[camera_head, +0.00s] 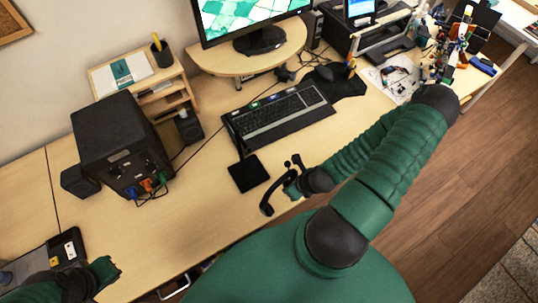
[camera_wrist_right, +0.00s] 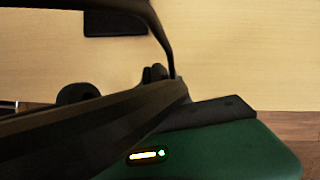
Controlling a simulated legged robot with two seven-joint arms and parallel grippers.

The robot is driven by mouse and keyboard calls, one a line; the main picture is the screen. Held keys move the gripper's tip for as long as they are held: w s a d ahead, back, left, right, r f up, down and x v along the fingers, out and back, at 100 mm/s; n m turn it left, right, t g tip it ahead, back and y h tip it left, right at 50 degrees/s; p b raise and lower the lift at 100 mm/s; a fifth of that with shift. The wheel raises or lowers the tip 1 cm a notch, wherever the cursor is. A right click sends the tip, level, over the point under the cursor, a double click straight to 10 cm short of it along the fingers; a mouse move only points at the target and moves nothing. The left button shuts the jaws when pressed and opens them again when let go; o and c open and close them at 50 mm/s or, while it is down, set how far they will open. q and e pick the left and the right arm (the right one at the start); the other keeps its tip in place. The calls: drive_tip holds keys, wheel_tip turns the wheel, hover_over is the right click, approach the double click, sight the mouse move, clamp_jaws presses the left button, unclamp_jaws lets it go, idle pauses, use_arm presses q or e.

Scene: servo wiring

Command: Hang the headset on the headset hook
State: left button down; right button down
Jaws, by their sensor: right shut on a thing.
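The black headset (camera_head: 269,196) is in my right gripper (camera_head: 291,188), held near the table's front edge. Its curved band and small end parts show in the head view. In the right wrist view a dark band (camera_wrist_right: 110,122) crosses close to the camera, and my gripper's jaws are mostly hidden. The headset hook (camera_head: 248,174) is a black stand with a square base and a thin post, just left of and beyond the headset, apart from it. A dark flat piece, probably its base (camera_wrist_right: 114,23), shows in the right wrist view. My left gripper (camera_head: 108,270) is at the lower left, away from both; its jaws are unclear.
A keyboard (camera_head: 283,115) lies just behind the hook. A black box (camera_head: 118,140) with coloured plugs stands at the left, next to a wooden shelf (camera_head: 165,95). A monitor stand (camera_head: 258,42) is behind. The tabletop (camera_head: 205,215) left of the hook is clear.

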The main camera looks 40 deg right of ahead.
drive_tip(key=shift+w+f, duration=0.1)
idle(0.5)
wheel_tip(320, 180, up, 6)
drive_tip(key=w+a+f+m+h+p, duration=0.1)
drive_tip(key=w+a+m+h+p, duration=0.15)
drive_tip(key=m+p, duration=0.35)
drive_tip(key=shift+g, duration=0.3)
drive_tip(key=shift+w+d+f, duration=0.1)
drive_tip(key=shift+w+d, duration=0.25)
drive_tip(key=shift+w, duration=1.15)
drive_tip(key=shift+w+d+r, duration=0.1)
drive_tip(key=shift+w+d, duration=0.25)
drive_tip(key=shift+w, duration=1.15)
drive_tip(key=shift+w+d+f, duration=0.1)
drive_tip(key=shift+w+d, duration=0.25)
drive_tip(key=shift+w, duration=1.15)
drive_tip(key=shift+w+d+f+b, duration=0.15)
drive_tip(key=shift+w+f+b, duration=0.5)
drive_tip(key=shift+w, duration=0.1)
